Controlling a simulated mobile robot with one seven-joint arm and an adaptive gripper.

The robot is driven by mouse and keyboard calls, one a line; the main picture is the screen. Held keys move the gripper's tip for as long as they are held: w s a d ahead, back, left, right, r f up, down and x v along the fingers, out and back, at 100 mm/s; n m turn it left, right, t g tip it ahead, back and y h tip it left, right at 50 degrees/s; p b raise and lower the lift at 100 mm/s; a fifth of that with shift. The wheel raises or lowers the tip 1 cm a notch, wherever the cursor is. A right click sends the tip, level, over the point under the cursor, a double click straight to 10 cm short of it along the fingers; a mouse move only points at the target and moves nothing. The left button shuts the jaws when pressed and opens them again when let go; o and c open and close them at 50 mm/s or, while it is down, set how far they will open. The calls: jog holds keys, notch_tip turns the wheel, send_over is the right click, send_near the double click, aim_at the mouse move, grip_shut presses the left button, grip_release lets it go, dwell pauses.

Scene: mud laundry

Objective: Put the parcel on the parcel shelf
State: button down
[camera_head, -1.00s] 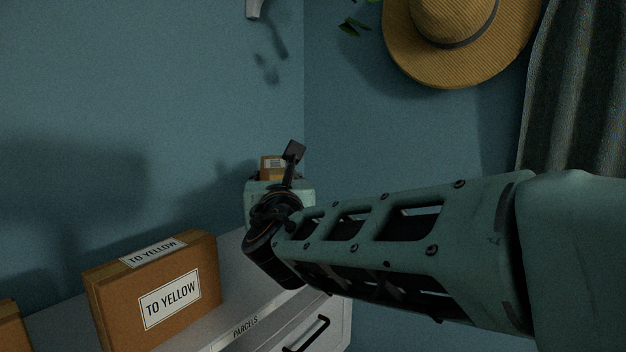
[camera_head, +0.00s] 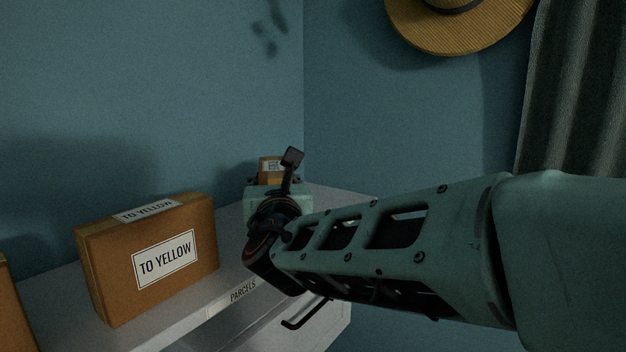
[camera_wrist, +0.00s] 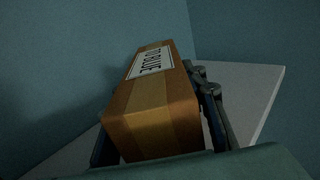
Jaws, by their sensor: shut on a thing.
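A brown cardboard parcel (camera_wrist: 150,110) with a white label that seems to read "TO BLUE" is between the fingers of my gripper (camera_wrist: 160,118), which is shut on it. In the head view a small part of this parcel (camera_head: 268,168) shows beyond my wrist, and my arm hides most of the gripper. The parcel shelf (camera_head: 190,325) is a pale grey top with "PARCELS" on its front edge. The held parcel is over or near its far right end. I cannot tell whether it touches the surface.
A larger parcel (camera_head: 150,260) marked "TO YELLOW" stands upright on the shelf at left. Part of another brown box (camera_head: 14,315) shows at the left edge. Blue walls meet behind the shelf. A straw hat (camera_head: 455,30) and a grey curtain (camera_head: 575,90) hang at right.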

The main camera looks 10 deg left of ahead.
jog(key=shift+f+b, duration=0.45)
jog(key=shift+b, duration=0.15)
dwell(0.3)
jog(key=c, duration=1.2)
grip_release()
jog(key=shift+o, duration=0.5)
jog(key=shift+f, duration=0.1)
jog(key=shift+s, duration=0.1)
